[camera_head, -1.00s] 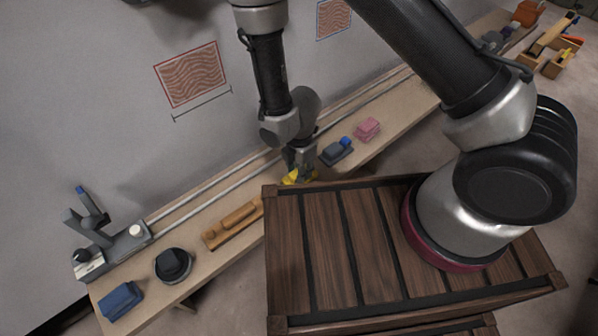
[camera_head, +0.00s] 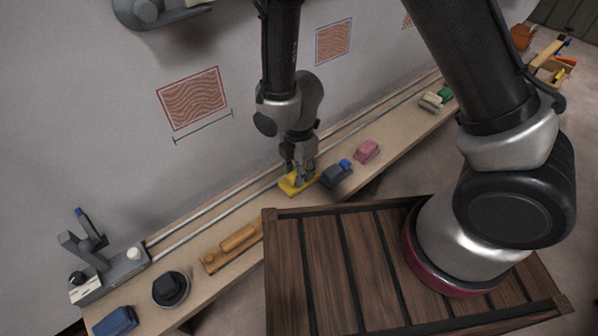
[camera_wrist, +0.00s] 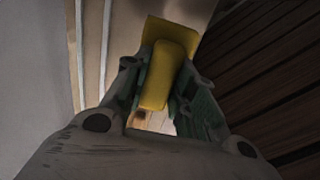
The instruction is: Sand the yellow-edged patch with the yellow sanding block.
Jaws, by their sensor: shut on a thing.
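The yellow sanding block (camera_head: 291,187) is at my gripper (camera_head: 299,172), low over the wooden bench; I cannot tell whether it touches the bench top. In the wrist view the yellow block (camera_wrist: 165,62) sits between the two fingers of my gripper (camera_wrist: 160,98), which are shut on its raised grip. On the wall are a red-edged patch (camera_head: 193,98) with wavy brown grain, a blue-edged patch (camera_head: 333,42) to its right, and part of another patch (camera_head: 407,20) farther right, its edge colour too small to tell. No yellow-edged patch can be made out.
The bench (camera_head: 215,278) runs along the wall with two rails. On it are a blue block (camera_head: 116,321), a round dark tool (camera_head: 170,288), a wooden plane-like tool (camera_head: 232,246), a dark blue-knobbed tool (camera_head: 337,173), a pink block (camera_head: 366,150) and a green block (camera_head: 445,93). A slatted wooden top (camera_head: 330,255) lies in front.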

